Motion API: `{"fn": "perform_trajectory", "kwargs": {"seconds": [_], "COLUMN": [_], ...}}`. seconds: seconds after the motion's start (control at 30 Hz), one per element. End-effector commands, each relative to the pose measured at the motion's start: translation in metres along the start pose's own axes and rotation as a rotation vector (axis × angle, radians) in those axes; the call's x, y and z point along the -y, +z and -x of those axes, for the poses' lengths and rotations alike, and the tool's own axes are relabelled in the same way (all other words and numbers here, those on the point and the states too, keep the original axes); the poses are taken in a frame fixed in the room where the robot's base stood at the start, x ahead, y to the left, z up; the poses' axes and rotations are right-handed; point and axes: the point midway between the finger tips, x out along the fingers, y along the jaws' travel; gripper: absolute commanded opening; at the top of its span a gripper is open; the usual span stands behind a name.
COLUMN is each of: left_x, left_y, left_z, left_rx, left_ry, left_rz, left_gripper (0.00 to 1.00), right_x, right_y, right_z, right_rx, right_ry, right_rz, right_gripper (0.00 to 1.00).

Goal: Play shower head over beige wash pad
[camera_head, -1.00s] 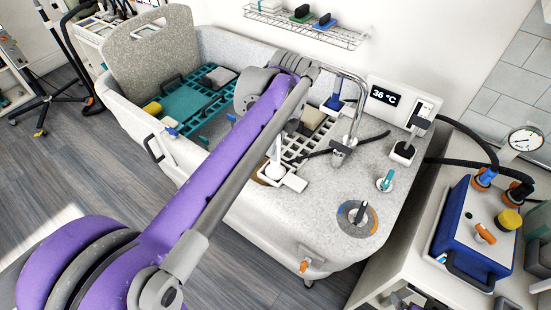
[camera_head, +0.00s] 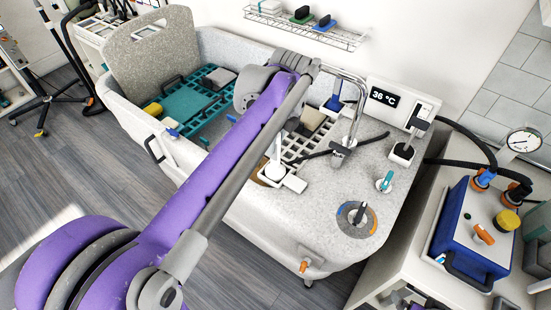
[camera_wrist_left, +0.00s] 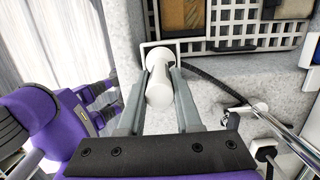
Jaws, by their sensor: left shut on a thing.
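The white shower head (camera_wrist_left: 159,88) sits between the two grey fingers of my left gripper (camera_wrist_left: 160,100) in the left wrist view. The gripper is shut on it. Its far end is at a white square holder frame (camera_wrist_left: 145,50); I cannot tell whether it is clear of it. In the head view the white shower head (camera_head: 277,155) shows beside my purple arm, which hides most of the gripper. The beige wash pad (camera_head: 312,118) lies on the pale grid in the tub, up and right of the shower head.
A dark hose (camera_head: 322,152) runs across the tub deck near the curved metal tap (camera_head: 356,100). A teal grid tray (camera_head: 200,105) holds other pads at left. A temperature display (camera_head: 385,95) and control knobs stand at right. A wire shelf (camera_head: 310,28) hangs behind.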

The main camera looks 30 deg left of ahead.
Motion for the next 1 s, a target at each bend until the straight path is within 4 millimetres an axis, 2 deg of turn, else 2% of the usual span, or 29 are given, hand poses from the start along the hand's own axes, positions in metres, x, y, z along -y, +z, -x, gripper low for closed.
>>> {"fn": "perform_trajectory", "kwargs": {"seconds": [0.7, 1.0], "left_x": [0.001, 0.000], "left_y": [0.007, 0.007], "left_z": [0.046, 0.047], "left_rx": [0.000, 0.000], "left_ry": [-0.002, 0.000], "left_rz": [0.001, 0.000], "left_gripper": [0.00, 0.00], "right_x": [0.000, 0.000], "right_y": [-0.029, -0.030], "right_z": [0.025, 0.025], "right_rx": [-0.027, -0.028], "right_ry": [0.000, 0.000], "right_rz": [0.000, 0.000], "right_gripper": [1.00, 1.00]}}
